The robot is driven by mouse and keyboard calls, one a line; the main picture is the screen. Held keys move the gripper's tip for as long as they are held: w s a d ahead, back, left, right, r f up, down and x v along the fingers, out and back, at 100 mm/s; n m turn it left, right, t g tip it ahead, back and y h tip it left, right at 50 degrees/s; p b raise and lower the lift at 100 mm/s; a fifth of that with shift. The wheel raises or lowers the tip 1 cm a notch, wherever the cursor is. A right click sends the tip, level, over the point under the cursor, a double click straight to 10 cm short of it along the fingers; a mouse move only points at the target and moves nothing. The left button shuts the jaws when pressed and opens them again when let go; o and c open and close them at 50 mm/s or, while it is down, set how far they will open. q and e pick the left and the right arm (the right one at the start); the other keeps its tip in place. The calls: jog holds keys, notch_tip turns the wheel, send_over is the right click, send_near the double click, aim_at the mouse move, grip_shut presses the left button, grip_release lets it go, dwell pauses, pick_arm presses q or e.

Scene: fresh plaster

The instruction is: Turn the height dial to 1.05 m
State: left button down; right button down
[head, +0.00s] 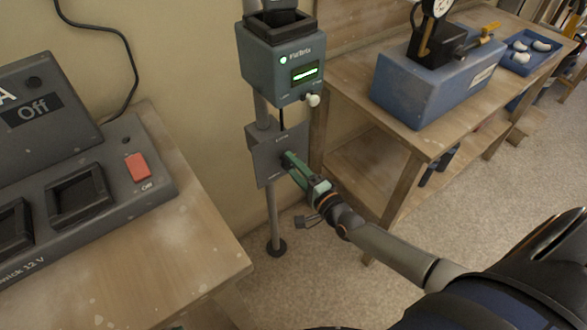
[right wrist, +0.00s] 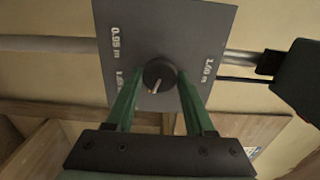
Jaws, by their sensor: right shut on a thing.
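The height dial is a small black round knob (right wrist: 159,75) on a grey plate (right wrist: 168,30) in the right wrist view. A pale pointer mark on it points down and slightly left in that view. In the head view the right gripper (head: 288,160) reaches the grey plate (head: 264,158) on the post, hiding the knob. My left gripper is not in view.
A bench with a switch panel (head: 75,190) is at left. A wooden workbench (head: 345,85) with a blue block (head: 420,85) is at right.

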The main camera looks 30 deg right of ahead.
jog(key=shift+f+m+b, duration=0.15)
jog(key=shift+m+b, duration=0.3)
jog(key=shift+m, duration=0.45)
jog(key=m+b, duration=0.1)
jog(key=m, duration=0.2)
jog(key=shift+b, duration=0.3)
jog(key=shift+m+b, duration=0.45)
jog(key=shift+m, duration=1.25)
jog(key=shift+c, duration=1.3)
grip_release()
jog(key=s+d, duration=0.1)
jog(key=s, duration=1.1)
jog(key=shift+s+d, duration=0.25)
jog(key=shift+d, duration=0.1)
